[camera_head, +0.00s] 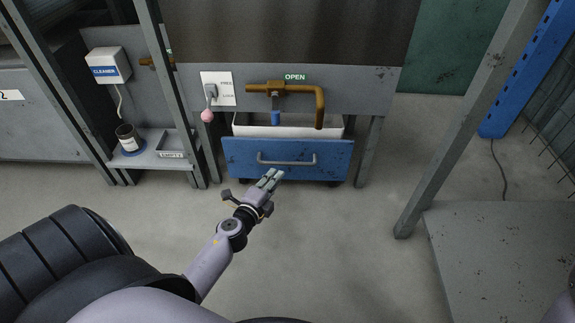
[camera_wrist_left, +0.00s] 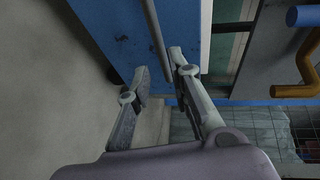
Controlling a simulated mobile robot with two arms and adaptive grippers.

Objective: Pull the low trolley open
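The low trolley (camera_head: 240,160) has a blue front with a grey bar handle (camera_head: 287,162) and stands under the sink unit. A white tub (camera_head: 290,131) shows in it behind the blue front. My left gripper (camera_head: 274,178) is just in front of the trolley, a little below the handle. In the left wrist view, the two fingers of the left gripper (camera_wrist_left: 158,68) are apart. There the handle (camera_wrist_left: 155,30) runs down toward the gap between the fingertips; I cannot tell whether it touches them. The blue front (camera_wrist_left: 118,35) lies behind. My right gripper is out of view.
A shelf (camera_head: 160,155) with a cup is at left, a grey platform (camera_head: 505,240) at right. The floor (camera_head: 330,235) before the trolley is clear.

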